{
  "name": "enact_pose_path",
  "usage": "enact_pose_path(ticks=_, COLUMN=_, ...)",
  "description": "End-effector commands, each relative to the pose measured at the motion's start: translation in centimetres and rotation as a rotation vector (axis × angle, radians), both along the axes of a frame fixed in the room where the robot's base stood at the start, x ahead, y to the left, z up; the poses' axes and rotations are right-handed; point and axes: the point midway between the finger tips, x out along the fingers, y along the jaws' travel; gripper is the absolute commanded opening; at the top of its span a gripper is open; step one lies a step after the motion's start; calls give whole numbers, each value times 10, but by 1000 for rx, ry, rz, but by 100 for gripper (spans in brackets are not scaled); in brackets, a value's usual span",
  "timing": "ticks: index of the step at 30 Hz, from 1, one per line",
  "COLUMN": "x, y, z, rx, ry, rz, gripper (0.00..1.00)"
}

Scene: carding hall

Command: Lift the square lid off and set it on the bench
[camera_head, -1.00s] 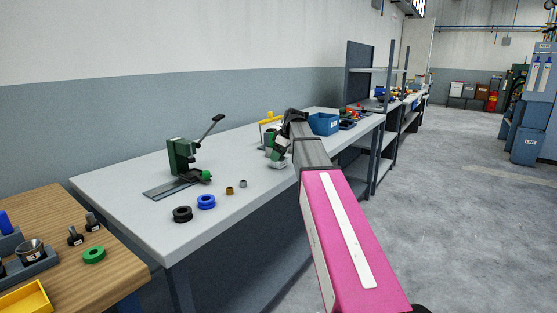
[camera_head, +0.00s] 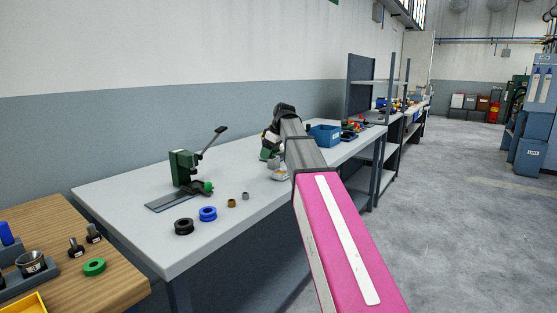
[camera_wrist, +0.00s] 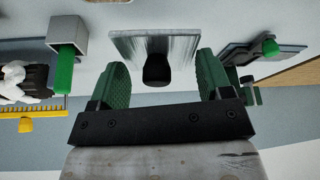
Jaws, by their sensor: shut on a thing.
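The square lid (camera_wrist: 128,44) is a grey, streaked metal plate with a black knob (camera_wrist: 156,70), seen in the wrist view. My gripper (camera_wrist: 162,72) has its two green fingers at opposite sides of the lid, shut on it, with the knob between them. In the head view my gripper (camera_head: 269,148) is over the back part of the grey bench (camera_head: 130,203). My own wrist and pink arm hide much there, and I cannot make out the lid. A small pale labelled object (camera_head: 280,174) shows below my gripper.
A green lever press (camera_head: 184,168) stands to the left, with black (camera_head: 184,227) and blue (camera_head: 208,214) rings in front. A blue bin (camera_head: 324,135) is behind to the right. The wrist view shows a grey square holder (camera_wrist: 68,32) and a yellow toothed strip (camera_wrist: 30,110). The bench's front left is clear.

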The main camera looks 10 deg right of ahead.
Motion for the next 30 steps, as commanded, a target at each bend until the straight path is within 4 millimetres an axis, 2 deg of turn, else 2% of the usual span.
enact_pose_path(ticks=1, x=-5, y=11, z=6, rx=0, ry=-1, rz=3, gripper=37)
enact_pose_path(ticks=6, x=-15, y=36, z=23, rx=0, ry=-1, rz=2, gripper=37)
enact_pose_path(ticks=12, x=-21, y=52, z=34, rx=0, ry=0, rz=0, gripper=36)
enact_pose_path(ticks=22, x=-22, y=57, z=46, rx=0, ry=0, rz=-1, gripper=36)
enact_pose_path(ticks=30, x=-23, y=57, z=47, rx=0, ry=0, rz=-1, gripper=36)
